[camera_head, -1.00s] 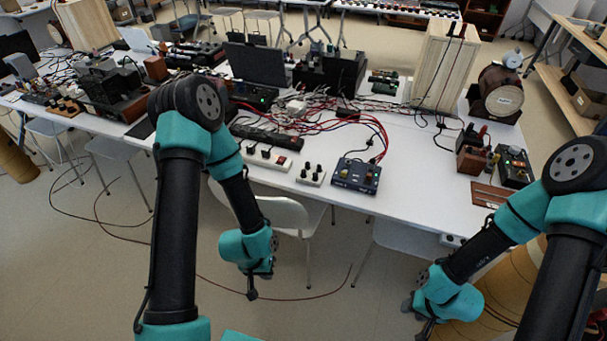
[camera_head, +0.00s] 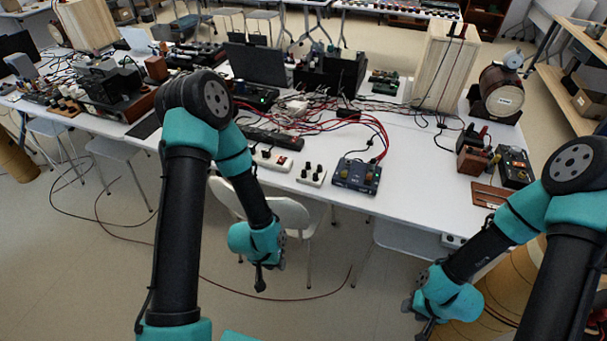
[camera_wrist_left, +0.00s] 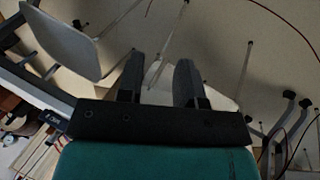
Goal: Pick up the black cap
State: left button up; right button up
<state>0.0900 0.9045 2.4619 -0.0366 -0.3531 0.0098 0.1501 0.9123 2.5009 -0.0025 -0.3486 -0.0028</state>
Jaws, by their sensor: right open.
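I cannot tell for certain which thing is the black cap. A small white block with several black knob-like pieces on top (camera_head: 311,174) stands near the front edge of the white table. My left gripper (camera_head: 261,280) hangs in front of the table, below its top; in the left wrist view its two dark fingers (camera_wrist_left: 158,78) are apart with nothing held between them. My right gripper (camera_head: 422,322) is low at the right, in front of the table, partly dark against the floor, open and away from the tabletop things.
The white table (camera_head: 405,190) carries a dark blue box (camera_head: 356,175), a white power strip (camera_head: 266,157), tangled red cables (camera_head: 345,125) and a wooden panel (camera_head: 445,65). A white chair (camera_head: 290,215) stands behind my left gripper. It also shows in the left wrist view (camera_wrist_left: 65,45).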

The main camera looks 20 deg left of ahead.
pick_arm(q)
jog(key=w+d+r+m+t+h, duration=0.1)
jog(key=w+d+r+m, duration=0.1)
jog(key=w+d+r, duration=0.35)
jog(key=w+d+r+m+t, duration=0.1)
jog(key=w+d+r, duration=0.1)
jog(key=w+d, duration=0.6)
notch_tip(320, 180, up, 19)
jog(key=n+g+y, duration=0.4)
jog(key=n+y, duration=0.1)
jog(key=n, duration=1.9)
send_over(303, 171)
jog(key=shift+m, duration=0.3)
notch_tip(303, 171, down, 12)
jog(key=shift+f, duration=0.1)
